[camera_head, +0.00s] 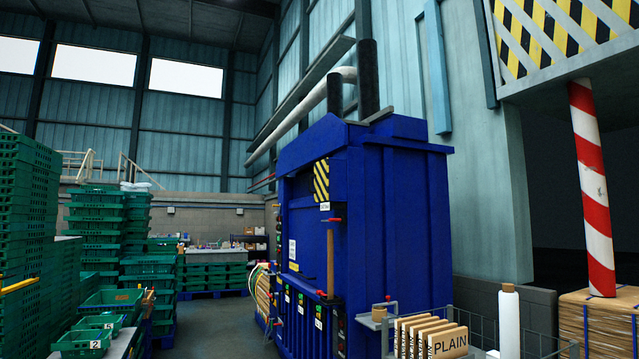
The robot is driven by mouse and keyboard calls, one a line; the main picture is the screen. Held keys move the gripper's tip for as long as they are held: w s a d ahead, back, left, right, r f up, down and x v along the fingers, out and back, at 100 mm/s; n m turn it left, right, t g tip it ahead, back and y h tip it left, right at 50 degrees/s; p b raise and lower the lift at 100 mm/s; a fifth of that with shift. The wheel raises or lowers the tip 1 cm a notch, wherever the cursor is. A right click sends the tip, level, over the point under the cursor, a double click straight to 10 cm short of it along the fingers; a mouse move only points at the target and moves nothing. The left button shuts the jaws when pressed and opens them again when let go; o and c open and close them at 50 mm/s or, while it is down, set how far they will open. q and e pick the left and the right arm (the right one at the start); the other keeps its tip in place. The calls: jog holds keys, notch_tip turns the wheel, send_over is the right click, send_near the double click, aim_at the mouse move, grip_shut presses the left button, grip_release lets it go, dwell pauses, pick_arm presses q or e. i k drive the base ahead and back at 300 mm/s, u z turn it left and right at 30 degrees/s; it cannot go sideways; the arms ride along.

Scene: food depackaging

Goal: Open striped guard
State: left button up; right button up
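A small guard with yellow and black diagonal stripes (321,181) is on the upper front of the big blue machine (390,220). It is seen at a steep angle and looks upright and flat against the front; I cannot tell whether it is latched. A small white label (324,206) is just below it. A larger yellow and black striped panel (545,38) hangs over the dark doorway at the upper right. Neither of my grippers is in view.
Green crates (95,235) stand in tall stacks on the left. Grey floor (205,325) lies open between them and the machine. A wire basket with cards marked PLAIN (448,343), a white roll (508,320) and a red-white pole (592,190) are at the right.

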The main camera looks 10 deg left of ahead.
aim_at(321, 174)
jog(key=z, duration=0.2)
jog(key=i, duration=3.15)
jog(key=u, duration=0.95)
jog(key=i, duration=2.05)
jog(key=u, duration=0.7)
